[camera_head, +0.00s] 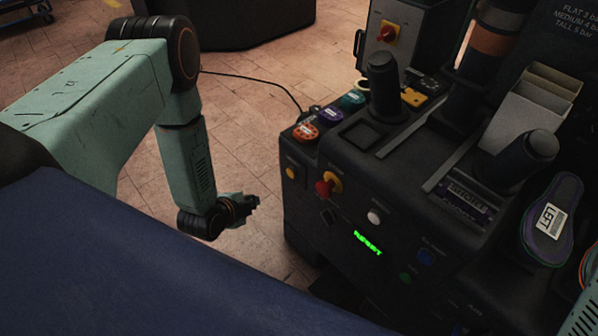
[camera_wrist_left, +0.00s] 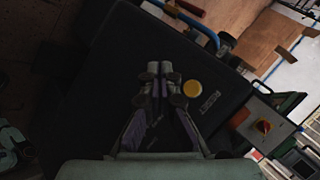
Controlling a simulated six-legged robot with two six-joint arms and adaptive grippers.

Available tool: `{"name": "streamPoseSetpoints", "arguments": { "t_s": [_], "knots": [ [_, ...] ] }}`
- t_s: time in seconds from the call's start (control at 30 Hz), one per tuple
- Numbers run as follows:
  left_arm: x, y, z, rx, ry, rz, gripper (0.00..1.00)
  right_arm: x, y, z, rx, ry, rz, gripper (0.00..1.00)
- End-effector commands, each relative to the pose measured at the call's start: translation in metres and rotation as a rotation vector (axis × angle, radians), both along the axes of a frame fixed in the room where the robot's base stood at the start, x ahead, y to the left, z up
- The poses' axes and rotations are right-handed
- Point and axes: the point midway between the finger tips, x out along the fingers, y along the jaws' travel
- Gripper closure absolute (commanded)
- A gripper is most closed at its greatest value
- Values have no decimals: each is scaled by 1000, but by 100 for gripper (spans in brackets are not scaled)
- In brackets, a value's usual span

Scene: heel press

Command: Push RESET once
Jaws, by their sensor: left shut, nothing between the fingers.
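The dark press console (camera_head: 345,215) stands right of centre in the head view. Its front carries a yellow button (camera_head: 290,172), a red knob on a yellow plate (camera_head: 326,186), a white button (camera_head: 374,217), a blue button (camera_head: 424,257) and a green button (camera_head: 405,278). I cannot read which one is RESET. My left gripper (camera_head: 254,203) is shut and empty, left of the console front and apart from it. In the left wrist view its fingertips (camera_wrist_left: 160,70) lie left of a yellow button (camera_wrist_left: 192,88) with a small unreadable label. My right gripper is out of view.
Orange, purple and green round caps (camera_head: 306,131) sit on the console's top left edge. A lit green display (camera_head: 367,243) is on the front. A sole labelled LEFT (camera_head: 551,219) stands at the right. Tiled floor (camera_head: 245,150) lies open left of the console.

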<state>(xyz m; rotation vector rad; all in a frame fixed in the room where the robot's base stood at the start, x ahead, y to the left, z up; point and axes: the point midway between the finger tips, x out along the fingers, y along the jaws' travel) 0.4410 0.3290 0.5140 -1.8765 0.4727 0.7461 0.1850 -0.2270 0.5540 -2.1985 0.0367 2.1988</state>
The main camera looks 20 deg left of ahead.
Motion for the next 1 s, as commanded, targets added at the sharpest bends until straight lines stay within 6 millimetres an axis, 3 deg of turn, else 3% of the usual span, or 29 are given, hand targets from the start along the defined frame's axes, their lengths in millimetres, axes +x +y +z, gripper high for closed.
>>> {"name": "streamPoseSetpoints", "arguments": {
  "t_s": [0.3, 0.7, 1.0],
  "knots": [
    [3, 3, 6, 138, -37, -128, 100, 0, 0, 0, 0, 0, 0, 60],
    [4, 2, 6, 149, -37, -137, 100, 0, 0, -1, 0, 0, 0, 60],
    [32, -11, 4, 147, -41, -140, 100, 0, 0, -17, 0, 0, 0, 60]
  ]
}}
